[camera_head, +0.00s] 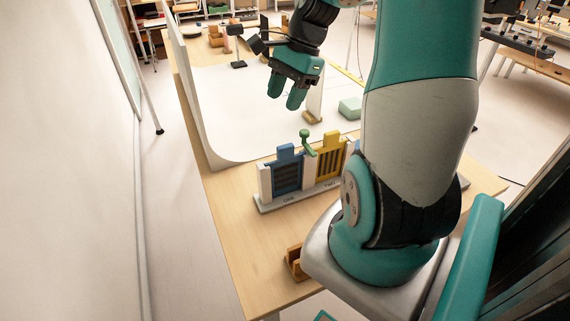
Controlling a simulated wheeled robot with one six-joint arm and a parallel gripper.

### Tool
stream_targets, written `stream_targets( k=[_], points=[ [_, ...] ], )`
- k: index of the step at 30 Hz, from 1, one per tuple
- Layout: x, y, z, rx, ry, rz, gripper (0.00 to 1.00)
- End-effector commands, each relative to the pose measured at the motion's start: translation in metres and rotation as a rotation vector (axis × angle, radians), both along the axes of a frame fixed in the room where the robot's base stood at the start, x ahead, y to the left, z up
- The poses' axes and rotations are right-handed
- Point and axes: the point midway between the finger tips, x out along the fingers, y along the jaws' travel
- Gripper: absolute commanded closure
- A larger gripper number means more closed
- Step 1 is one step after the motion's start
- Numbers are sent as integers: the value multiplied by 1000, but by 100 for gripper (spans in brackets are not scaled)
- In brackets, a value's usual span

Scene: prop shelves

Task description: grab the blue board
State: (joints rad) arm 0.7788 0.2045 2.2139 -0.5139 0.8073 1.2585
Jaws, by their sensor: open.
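The blue board (287,172) stands upright in a light grey rack (268,205) on the wooden table, at the rack's left end. It has a tab on top and a dark slatted panel. My gripper (287,103) is above the white sheet, farther back than the board and apart from it. Its two teal fingers point down, open, with nothing seen between them. My own arm hides the right part of the rack.
A yellow board (331,155) stands right of the blue one, with a green knob-topped piece (306,140) between them. A pale green block (350,108) lies on the white sheet (225,110). A small wooden holder (295,262) is near the front. The table (235,235) left of it is clear.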

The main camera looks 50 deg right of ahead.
Motion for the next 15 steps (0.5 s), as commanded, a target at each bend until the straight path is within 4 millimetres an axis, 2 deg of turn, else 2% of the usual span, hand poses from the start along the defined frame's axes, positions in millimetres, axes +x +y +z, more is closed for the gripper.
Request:
stream_targets(
  k=[1,3,6,10,15],
  points=[
    [-6,-20,0,19,29,-109,51],
    [-12,-38,-3,38,60,-220,51],
    [-16,-50,-8,54,84,-306,51],
    [-15,-46,-26,61,95,-328,51],
    [-9,-31,-62,61,97,-323,51]
  ],
)
